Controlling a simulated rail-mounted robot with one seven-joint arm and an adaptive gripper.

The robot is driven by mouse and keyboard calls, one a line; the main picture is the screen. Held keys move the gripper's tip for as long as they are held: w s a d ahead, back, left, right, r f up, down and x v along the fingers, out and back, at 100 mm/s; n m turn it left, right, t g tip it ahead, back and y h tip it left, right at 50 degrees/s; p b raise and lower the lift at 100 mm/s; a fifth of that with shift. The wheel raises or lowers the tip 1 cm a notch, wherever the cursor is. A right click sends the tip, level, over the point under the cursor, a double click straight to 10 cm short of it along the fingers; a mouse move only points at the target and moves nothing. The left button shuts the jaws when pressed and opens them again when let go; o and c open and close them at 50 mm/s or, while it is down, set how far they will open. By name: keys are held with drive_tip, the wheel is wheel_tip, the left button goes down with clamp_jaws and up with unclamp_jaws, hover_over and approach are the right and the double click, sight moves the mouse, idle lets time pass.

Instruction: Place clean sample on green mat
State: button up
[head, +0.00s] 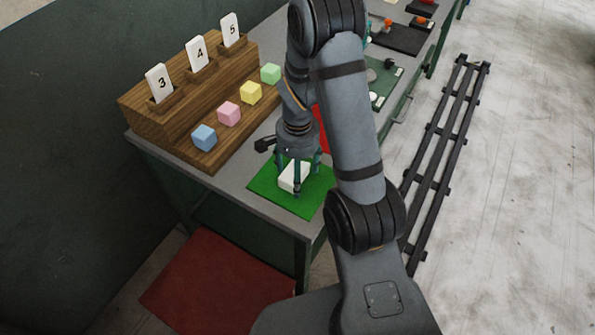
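A green mat (272,192) lies on the near end of the grey table. A white block (290,183), which looks like the sample, is over the mat, between the fingers of my gripper (297,182). The fingers stand around the block, pointing down. Whether they press on it or are apart from it cannot be made out. The block looks to be on or just above the mat. My arm hides the mat's right side and part of a red mat (321,130) behind it.
A wooden stepped rack (190,90) at the left holds cards numbered 3, 4 and 5. Blue (204,137), pink (229,114), yellow (251,92) and green (270,74) foam cubes sit on its lower step. A black rail (437,150) runs along the floor at right.

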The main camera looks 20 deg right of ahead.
wheel_tip(320, 180, up, 12)
drive_tip(key=p, duration=0.1)
drive_tip(key=shift+r, duration=0.15)
